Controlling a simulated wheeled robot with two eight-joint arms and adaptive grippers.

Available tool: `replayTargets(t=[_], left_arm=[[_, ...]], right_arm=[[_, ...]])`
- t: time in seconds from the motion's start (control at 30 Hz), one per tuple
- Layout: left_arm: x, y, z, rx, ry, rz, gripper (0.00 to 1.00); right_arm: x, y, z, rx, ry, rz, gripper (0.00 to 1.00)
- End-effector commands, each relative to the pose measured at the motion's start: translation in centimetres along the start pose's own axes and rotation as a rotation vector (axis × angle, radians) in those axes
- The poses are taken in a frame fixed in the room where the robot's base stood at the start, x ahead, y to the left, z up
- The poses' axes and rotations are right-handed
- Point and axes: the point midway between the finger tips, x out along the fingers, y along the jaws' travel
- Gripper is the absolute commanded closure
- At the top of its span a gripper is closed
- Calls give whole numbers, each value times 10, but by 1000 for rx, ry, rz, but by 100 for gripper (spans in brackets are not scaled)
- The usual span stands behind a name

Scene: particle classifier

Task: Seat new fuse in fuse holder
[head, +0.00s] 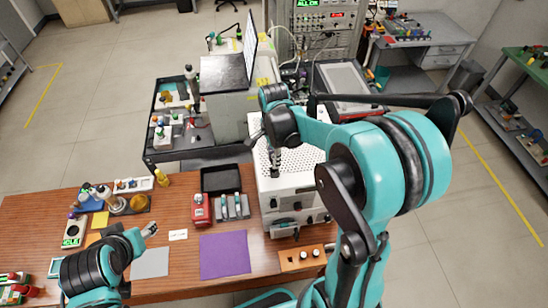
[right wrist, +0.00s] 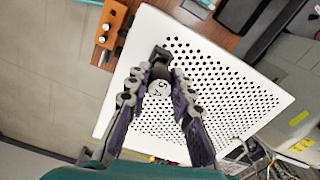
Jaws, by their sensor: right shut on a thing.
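My right gripper (head: 275,163) points down over the white perforated top of a box-shaped instrument (head: 288,184). In the right wrist view its two fingers (right wrist: 161,76) are closed on a small round piece (right wrist: 158,88) with a pale, marked end face, which I take for the fuse. A dark piece (right wrist: 160,54) shows just beyond the fingertips; I cannot tell whether it is part of the holder or touches the fuse. I cannot make out the fuse holder clearly. My left gripper (head: 151,229) hangs over the wooden table; its opening is too small to judge.
An orange block (head: 301,259) with pale knobs lies at the table's front right. A purple mat (head: 224,254), a black tray (head: 221,179) and a red meter (head: 201,209) are left of the instrument. A cart (head: 185,155) stands behind the table.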

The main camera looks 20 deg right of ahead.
Motion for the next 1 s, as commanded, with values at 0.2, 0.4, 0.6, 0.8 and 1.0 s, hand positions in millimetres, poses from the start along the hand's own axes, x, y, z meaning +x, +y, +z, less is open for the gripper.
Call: replayTargets(t=[0.2,0.4,0.6,0.8,1.0], left_arm=[[0,0,0,0,0,0,51],[2,0,2,0,0,0,51],[2,0,2,0,0,0,51],[4,0,3,0,0,0,51],[8,0,6,0,0,0,51]], right_arm=[[0,0,0,0,0,0,98],[0,0,0,0,0,0,98],[0,0,0,0,0,0,98],[3,0,0,0,0,0,98],[8,0,0,0,0,0,98]])
